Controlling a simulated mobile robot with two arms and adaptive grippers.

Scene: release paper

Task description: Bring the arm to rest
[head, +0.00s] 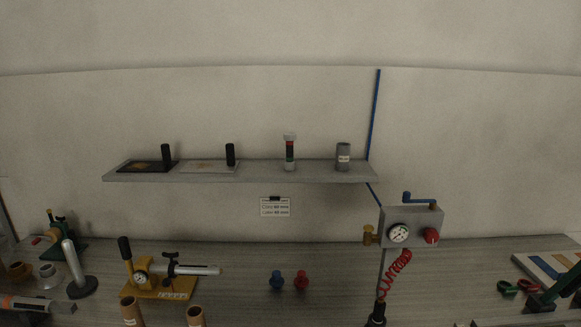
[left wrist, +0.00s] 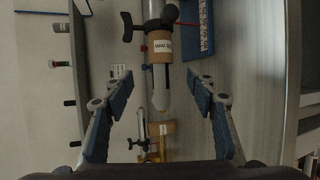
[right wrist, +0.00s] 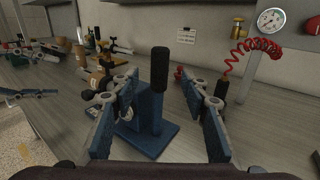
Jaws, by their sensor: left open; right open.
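In the left wrist view my left gripper (left wrist: 160,84) is open. A brown tube (left wrist: 160,52) with a white label sits on a metal rod beyond the fingers. A pale pointed rod end (left wrist: 160,95) shows between them, and I see no finger touching it. In the right wrist view my right gripper (right wrist: 158,88) is open. A blue stand (right wrist: 150,133) with a black-topped upright handle (right wrist: 160,68) shows between its fingers. I cannot tell whether a finger touches the handle. Neither gripper is clearly visible in the head view.
The grey bench (head: 340,258) carries a yellow clamp fixture (head: 160,290), brown tubes (head: 195,315), and blue (head: 277,281) and red (head: 301,280) knobs. A gauge box (head: 413,228) with a red coiled hose (head: 395,272) stands right. A shelf (head: 260,174) hangs above.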

